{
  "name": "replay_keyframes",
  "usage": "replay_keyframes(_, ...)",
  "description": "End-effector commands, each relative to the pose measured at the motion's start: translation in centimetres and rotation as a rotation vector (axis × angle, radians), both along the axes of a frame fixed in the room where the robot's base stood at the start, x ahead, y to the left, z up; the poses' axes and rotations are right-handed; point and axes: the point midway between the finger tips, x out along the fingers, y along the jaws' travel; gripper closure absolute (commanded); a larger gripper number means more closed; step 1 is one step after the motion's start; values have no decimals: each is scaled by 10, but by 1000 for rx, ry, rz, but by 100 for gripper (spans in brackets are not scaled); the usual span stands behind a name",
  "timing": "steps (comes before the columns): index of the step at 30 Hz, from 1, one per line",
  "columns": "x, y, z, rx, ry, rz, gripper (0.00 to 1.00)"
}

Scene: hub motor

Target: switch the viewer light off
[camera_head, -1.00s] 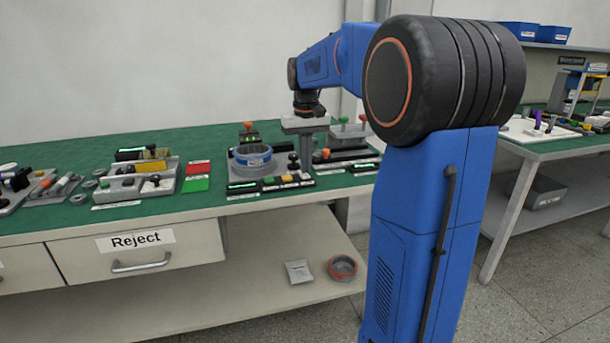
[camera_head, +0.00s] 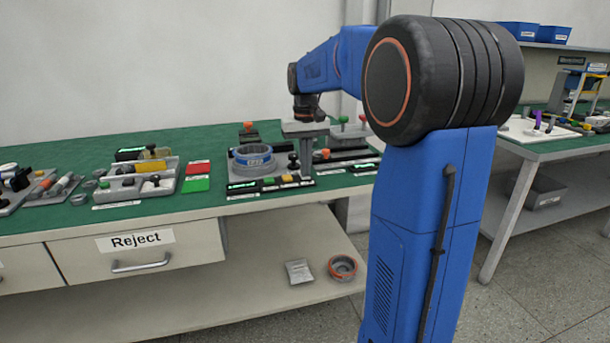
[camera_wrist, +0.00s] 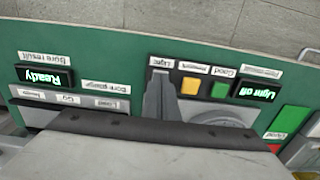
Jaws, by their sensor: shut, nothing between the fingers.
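The viewer panel's display (camera_wrist: 255,90) reads "Light off" upside down in the wrist view. Beside it are a green button (camera_wrist: 220,90) under the label "Good" and a yellow button (camera_wrist: 190,86). At the row's left end is the "Light" label (camera_wrist: 161,63). My gripper (camera_wrist: 160,78) is shut and empty, its fingertips just below that label and covering the button there. Contact cannot be judged. In the head view my gripper (camera_head: 307,174) points down at the right end of the viewer's button row. The viewer holds a blue-banded ring (camera_head: 252,158).
A bore gauge panel has a display (camera_wrist: 44,77) reading "Ready". A black lever (camera_head: 293,160) stands close left of my gripper. Red and green pads (camera_head: 197,176) lie left of the viewer. Bare green table (camera_head: 60,145) shows at the back left.

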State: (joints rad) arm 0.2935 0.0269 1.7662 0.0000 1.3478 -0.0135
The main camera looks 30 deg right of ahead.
Motion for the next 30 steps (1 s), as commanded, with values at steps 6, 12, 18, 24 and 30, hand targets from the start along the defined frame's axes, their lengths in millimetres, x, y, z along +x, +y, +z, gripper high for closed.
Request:
replay_keyframes(6, 0, 0, -1, 0, 1, 0, 100)
replay_keyframes(12, 0, 0, 10, 0, 1, 0, 100)
replay_keyframes(18, 0, 0, 24, 0, 0, 0, 100)
replay_keyframes(24, 0, 0, 37, 0, 0, 0, 100)
replay_keyframes(30, 0, 0, 50, 0, -1, 0, 100)
